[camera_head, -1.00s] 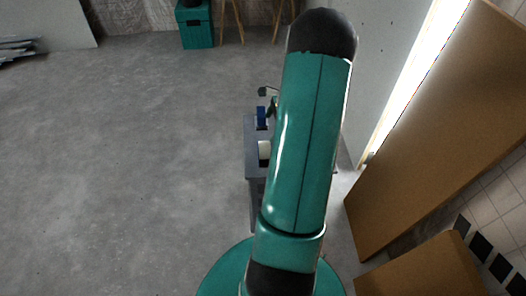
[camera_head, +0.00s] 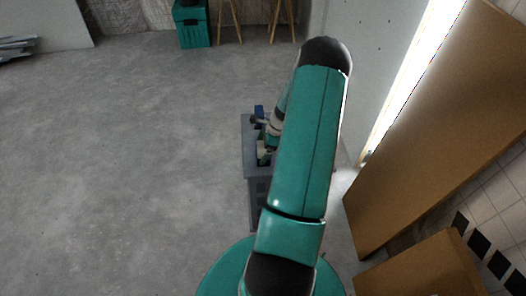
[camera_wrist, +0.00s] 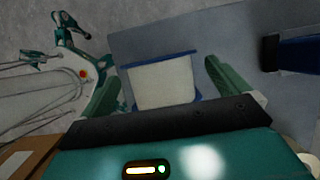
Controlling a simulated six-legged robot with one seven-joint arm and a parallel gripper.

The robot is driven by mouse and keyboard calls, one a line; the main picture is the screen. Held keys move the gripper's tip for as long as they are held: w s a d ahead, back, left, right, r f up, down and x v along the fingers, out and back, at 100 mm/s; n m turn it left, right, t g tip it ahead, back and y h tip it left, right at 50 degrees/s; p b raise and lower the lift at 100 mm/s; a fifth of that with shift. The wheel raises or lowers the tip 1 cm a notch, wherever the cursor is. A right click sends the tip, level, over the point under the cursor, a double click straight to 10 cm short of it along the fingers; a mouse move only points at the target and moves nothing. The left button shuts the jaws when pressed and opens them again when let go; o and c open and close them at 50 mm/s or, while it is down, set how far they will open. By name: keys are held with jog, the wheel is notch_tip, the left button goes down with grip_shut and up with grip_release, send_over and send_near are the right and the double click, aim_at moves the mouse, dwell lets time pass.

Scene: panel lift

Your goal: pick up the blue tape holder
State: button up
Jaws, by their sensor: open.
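A cream-white piece with blue edges (camera_wrist: 162,82), which looks like the blue tape holder, lies on the grey table top in the wrist view. My gripper (camera_wrist: 160,76) is open, with one green finger on each side of this piece. Gaps show between the fingers and the piece, and I cannot tell how far above the table the fingertips are. In the head view my gripper (camera_head: 264,150) is over the table and mostly hides the piece, with my arm covering the right side.
The small grey table (camera_head: 251,160) also holds another blue item (camera_head: 258,110) at its far end; a blue item with a dark handle (camera_wrist: 298,53) shows at right in the wrist view. Brown panels (camera_head: 440,120) stand to the right. Open floor (camera_head: 130,150) lies left.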

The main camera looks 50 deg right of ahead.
jog(key=shift+x, duration=0.85)
jog(key=shift+r, duration=0.1)
jog(key=c, duration=1.1)
jog(key=shift+c, duration=0.2)
jog(key=shift+r, duration=0.55)
jog(key=s+a+r, duration=0.9)
jog(key=a+r, duration=0.1)
jog(key=r, duration=0.2)
jog(key=shift+s, duration=0.25)
jog(key=shift+a, duration=0.15)
